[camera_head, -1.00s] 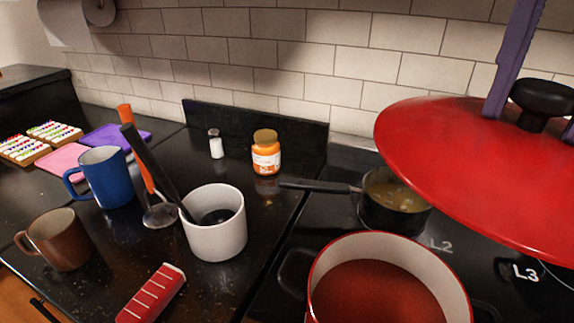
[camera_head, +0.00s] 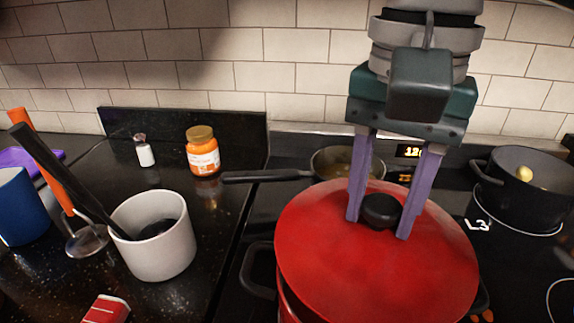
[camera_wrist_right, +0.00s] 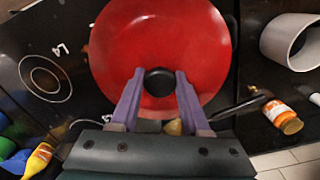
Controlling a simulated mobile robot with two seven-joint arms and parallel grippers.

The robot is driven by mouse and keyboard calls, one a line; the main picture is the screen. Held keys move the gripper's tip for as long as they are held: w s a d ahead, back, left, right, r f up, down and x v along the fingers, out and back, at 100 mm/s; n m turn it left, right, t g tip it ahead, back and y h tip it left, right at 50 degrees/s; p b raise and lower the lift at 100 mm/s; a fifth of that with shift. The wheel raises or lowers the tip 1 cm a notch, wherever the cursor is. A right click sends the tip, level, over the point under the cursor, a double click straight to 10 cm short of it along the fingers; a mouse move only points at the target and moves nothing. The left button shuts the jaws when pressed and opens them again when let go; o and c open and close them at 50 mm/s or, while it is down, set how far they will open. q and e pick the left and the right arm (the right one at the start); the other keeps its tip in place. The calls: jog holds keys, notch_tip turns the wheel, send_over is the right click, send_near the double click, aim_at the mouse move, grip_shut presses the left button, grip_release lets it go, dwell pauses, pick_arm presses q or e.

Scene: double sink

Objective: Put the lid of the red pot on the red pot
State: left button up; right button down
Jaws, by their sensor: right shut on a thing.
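The red lid (camera_head: 375,255) with its black knob (camera_head: 381,209) is over the red pot (camera_head: 288,304) in the head view and covers most of it. The lid looks slightly tilted, and I cannot tell whether it touches the pot's rim. My right gripper (camera_head: 381,222) comes down from above with its purple fingers on either side of the knob, shut on it. In the right wrist view the lid (camera_wrist_right: 160,50) fills the upper middle, and the knob (camera_wrist_right: 159,82) is between the fingertips of the right gripper (camera_wrist_right: 158,80). My left gripper is in neither view.
A pan (camera_head: 330,166) with a long handle sits behind the lid. A black pot (camera_head: 525,190) stands on the right burner. A white crock (camera_head: 153,245) with utensils, an orange jar (camera_head: 203,157) and a salt shaker (camera_head: 144,151) stand on the left counter.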

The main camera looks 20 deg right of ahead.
aim_at(373, 237)
jog(key=shift+f, duration=2.1)
jog(key=shift+f, duration=0.1)
jog(key=shift+f, duration=0.15)
jog(key=shift+c, duration=1.9)
grip_release()
notch_tip(373, 237, up, 13)
jog(key=shift+f+p, duration=0.2)
jog(key=shift+p, duration=0.2)
